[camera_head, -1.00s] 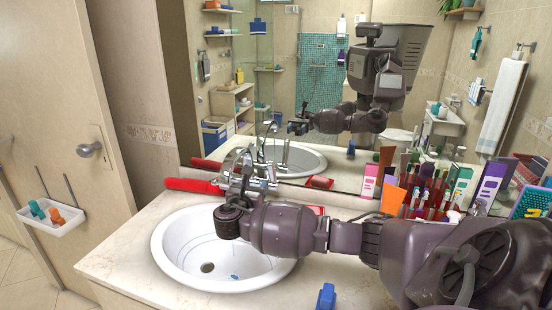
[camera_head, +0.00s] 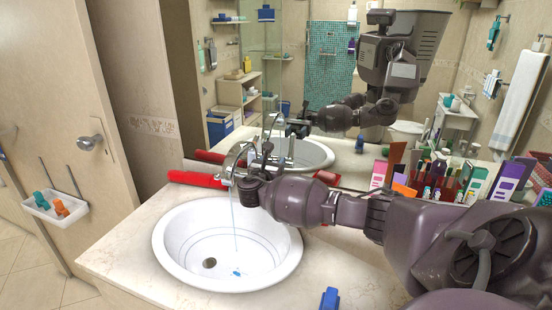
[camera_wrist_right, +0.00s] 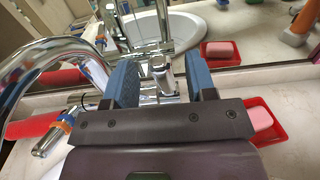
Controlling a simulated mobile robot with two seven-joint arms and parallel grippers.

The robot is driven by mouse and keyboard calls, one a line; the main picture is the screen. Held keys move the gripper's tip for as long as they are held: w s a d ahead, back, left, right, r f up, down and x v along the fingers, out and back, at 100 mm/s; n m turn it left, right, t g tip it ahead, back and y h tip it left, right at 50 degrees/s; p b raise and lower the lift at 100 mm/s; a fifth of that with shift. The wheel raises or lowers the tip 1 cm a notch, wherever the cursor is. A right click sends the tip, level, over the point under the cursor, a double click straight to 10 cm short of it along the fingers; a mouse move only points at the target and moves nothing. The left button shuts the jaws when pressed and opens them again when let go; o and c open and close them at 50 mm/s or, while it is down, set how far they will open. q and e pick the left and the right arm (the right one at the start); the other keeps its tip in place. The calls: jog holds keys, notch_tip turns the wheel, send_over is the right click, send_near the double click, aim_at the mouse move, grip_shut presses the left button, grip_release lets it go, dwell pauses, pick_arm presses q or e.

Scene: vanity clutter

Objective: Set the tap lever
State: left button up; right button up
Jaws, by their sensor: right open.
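The chrome tap (camera_head: 236,160) stands at the back edge of the white sink (camera_head: 166,250), partly hidden by my right arm. A thin stream of water (camera_head: 235,225) falls from its curved spout into the basin. In the right wrist view the tap spout (camera_wrist_right: 30,62) arches at the left. My right gripper (camera_wrist_right: 161,80) is open, its two blue-padded fingers on either side of an upright chrome part of the tap (camera_wrist_right: 160,72). I cannot tell whether they touch it. The right gripper also shows at the tap in the head view (camera_head: 262,160). My left gripper is not in view.
A red roll (camera_head: 198,180) lies left of the tap. Pink soap in a red dish (camera_wrist_right: 265,122) is to the right. Bottles and boxes (camera_head: 440,185) crowd the counter's right. A mirror stands close behind the tap. A blue item (camera_head: 329,299) lies at the front edge.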

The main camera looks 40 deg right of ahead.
jog(key=shift+x, duration=1.45)
grip_shut()
